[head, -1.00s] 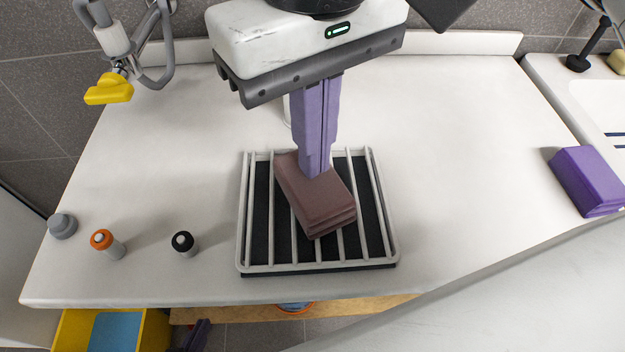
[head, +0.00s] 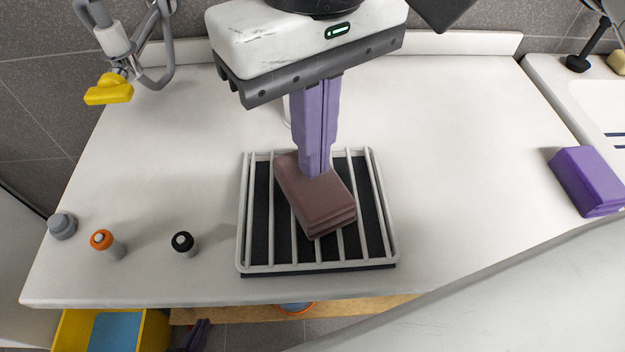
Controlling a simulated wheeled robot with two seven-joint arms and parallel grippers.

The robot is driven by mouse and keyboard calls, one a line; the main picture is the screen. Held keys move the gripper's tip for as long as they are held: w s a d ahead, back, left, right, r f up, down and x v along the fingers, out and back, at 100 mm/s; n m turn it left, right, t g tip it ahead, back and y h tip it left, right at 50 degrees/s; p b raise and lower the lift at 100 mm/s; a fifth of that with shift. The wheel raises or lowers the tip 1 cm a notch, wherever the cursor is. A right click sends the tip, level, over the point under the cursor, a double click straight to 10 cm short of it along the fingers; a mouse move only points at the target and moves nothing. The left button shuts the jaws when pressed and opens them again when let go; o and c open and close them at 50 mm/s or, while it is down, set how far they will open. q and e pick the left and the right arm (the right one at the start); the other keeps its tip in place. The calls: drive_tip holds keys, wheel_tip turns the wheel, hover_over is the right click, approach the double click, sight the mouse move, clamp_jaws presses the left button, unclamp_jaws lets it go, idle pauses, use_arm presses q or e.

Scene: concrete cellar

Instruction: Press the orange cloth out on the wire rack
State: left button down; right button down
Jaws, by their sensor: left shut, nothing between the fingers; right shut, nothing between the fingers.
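A folded, dull brownish-red cloth (head: 312,205) lies at a slant on the wire rack (head: 384,225), over its bars; it does not look orange. The pale rack stands on a dark tray or base near the front of the white counter. My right gripper (head: 314,172) points down from above, its purple fingers shut together with their tips against the top of the cloth, towards its back part. The fingers hide some of the cloth. My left gripper (head: 198,335) shows only as a dark purple bit below the counter's front edge, shut and away from the cloth.
An orange-capped bottle (head: 104,243), a black-capped bottle (head: 184,243) and a grey knob-like item (head: 62,226) stand left of the rack. A purple block (head: 587,181) lies at the right, by a sink. A yellow tap handle (head: 109,89) is back left. The counter right of the rack is clear.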

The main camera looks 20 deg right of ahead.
drive_tip(key=shift+f+b, duration=0.3)
drive_tip(key=shift+f, duration=0.05)
idle(0.3)
drive_tip(key=shift+f+b, duration=0.4)
drive_tip(key=shift+f+b, duration=0.1)
drive_tip(key=shift+b, duration=0.25)
idle(1.1)
idle(0.5)
drive_tip(key=shift+s+f+b, duration=0.1)
drive_tip(key=shift+f+b, duration=0.05)
drive_tip(key=shift+b, duration=0.3)
idle(0.5)
drive_tip(key=shift+r, duration=0.45)
idle(1.1)
drive_tip(key=shift+f+b, duration=0.3)
drive_tip(key=shift+b, duration=0.2)
idle(0.3)
drive_tip(key=shift+r, duration=0.15)
idle(1.0)
